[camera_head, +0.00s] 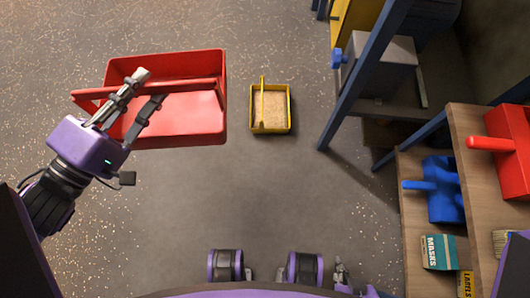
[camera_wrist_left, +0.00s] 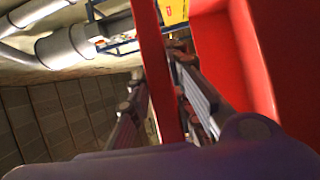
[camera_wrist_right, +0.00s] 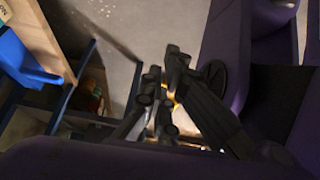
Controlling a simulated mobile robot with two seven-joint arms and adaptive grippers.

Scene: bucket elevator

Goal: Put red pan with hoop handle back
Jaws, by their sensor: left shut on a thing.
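The red pan (camera_head: 165,118) is a wide, empty-looking tray at the upper left of the head view. Its red hoop handle (camera_head: 190,86) runs across above it. My left gripper (camera_head: 148,88) is shut on the hoop handle. In the left wrist view the handle (camera_wrist_left: 157,75) passes between the fingers, with the pan's red wall (camera_wrist_left: 245,50) at the right. I cannot tell how high the pan hangs. My right gripper (camera_wrist_right: 163,78) has its fingers drawn together with nothing seen between them, near the bottom of the head view.
A small yellow pan (camera_head: 290,112) of sandy material stands on the grey floor, right of the red pan. A blue-framed structure (camera_head: 360,85) rises at the upper right. Wooden shelves (camera_head: 470,130) at the right hold red and blue items and boxes.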

